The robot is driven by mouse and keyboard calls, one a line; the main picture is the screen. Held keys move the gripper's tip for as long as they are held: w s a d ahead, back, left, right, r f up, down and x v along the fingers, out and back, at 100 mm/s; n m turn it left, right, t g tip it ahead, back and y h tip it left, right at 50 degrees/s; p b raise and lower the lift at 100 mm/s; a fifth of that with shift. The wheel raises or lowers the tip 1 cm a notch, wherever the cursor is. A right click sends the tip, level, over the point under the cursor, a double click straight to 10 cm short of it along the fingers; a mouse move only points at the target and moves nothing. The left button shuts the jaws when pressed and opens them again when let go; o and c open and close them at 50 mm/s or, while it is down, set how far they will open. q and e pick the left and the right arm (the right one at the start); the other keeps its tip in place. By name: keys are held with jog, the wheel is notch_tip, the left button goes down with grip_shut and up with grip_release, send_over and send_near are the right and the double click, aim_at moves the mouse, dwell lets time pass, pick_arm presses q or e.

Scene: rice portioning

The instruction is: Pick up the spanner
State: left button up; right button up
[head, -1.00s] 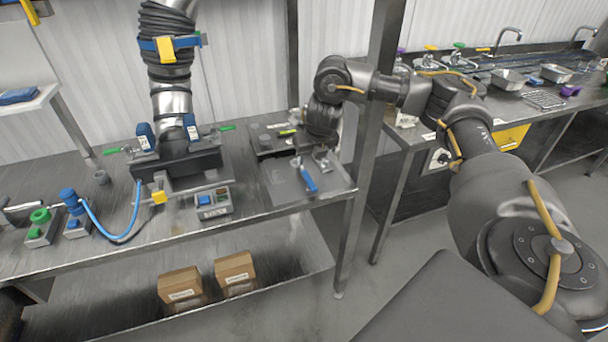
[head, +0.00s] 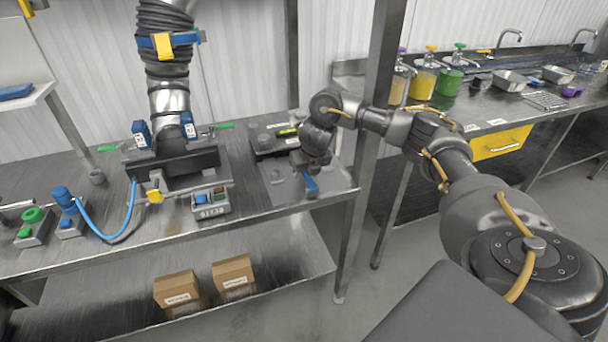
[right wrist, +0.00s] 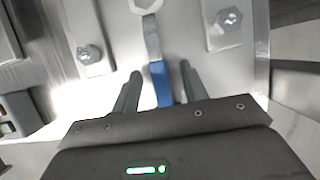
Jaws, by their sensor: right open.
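The spanner (head: 311,184) has a blue handle and lies on a grey metal tray (head: 275,190) at the right end of the workbench. In the right wrist view the spanner (right wrist: 160,84) points away from me, with its grey shank and ring end at the top of the picture. My right gripper (head: 308,170) is just over the spanner and hides part of it in the head view. In the right wrist view the open fingers (right wrist: 160,75) stand on either side of the blue handle, with gaps visible on both sides. My left gripper is not in view.
Two small plates with bolts flank the spanner, left (right wrist: 88,54) and right (right wrist: 229,18). A dark box (head: 272,136) is behind the tray. A upright post (head: 358,190) stands close to the right. A piped machine (head: 175,160) is to the left.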

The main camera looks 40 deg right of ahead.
jog(key=shift+c, duration=0.2)
grip_shut()
jog(key=shift+r, duration=0.15)
